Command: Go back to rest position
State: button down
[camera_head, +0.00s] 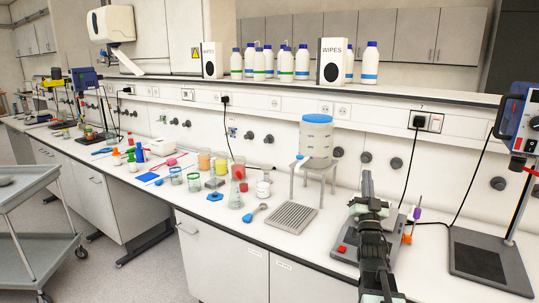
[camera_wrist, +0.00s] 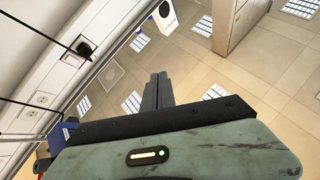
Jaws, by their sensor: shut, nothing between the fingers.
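My gripper (camera_wrist: 157,90) shows in the wrist view with its two fingers together and nothing between them. It points up toward the ceiling, apart from everything on the bench. In the head view my arm stands upright at the lower right, with its upper end (camera_head: 367,184) in front of the bench (camera_head: 250,240). The arm hides part of a grey device with a red button (camera_head: 341,249) behind it.
A dispenser with a blue lid (camera_head: 318,135) stands on a metal stand. A stirrer stand (camera_head: 478,262) is at right. A grey cart (camera_head: 45,240) stands at left.

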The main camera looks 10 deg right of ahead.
jog(key=w+a+f+n+g+y+p, duration=0.1)
jog(key=w+a+f+g+y, duration=0.25)
jog(key=a+f, duration=0.4)
jog(key=w+a+f+n+g+y+p, duration=0.1)
jog(key=w+a+f+n+g+y, duration=0.15)
jog(key=a+f+g, duration=0.4)
jog(key=s+a+f+g, duration=0.45)
jog(key=a+f, duration=0.45)
jog(key=f, duration=0.3)
jog(key=s+f+n+g, duration=0.1)
jog(key=s+f+g, duration=0.4)
jog(key=s, duration=0.5)
jog(key=s+f+n+g, duration=0.1)
jog(key=s+f+g, duration=0.4)
jog(key=s, duration=0.5)
jog(key=shift+s+n+y, duration=0.3)
jog(key=shift+s+n, duration=0.05)
jog(key=shift+s, duration=0.05)
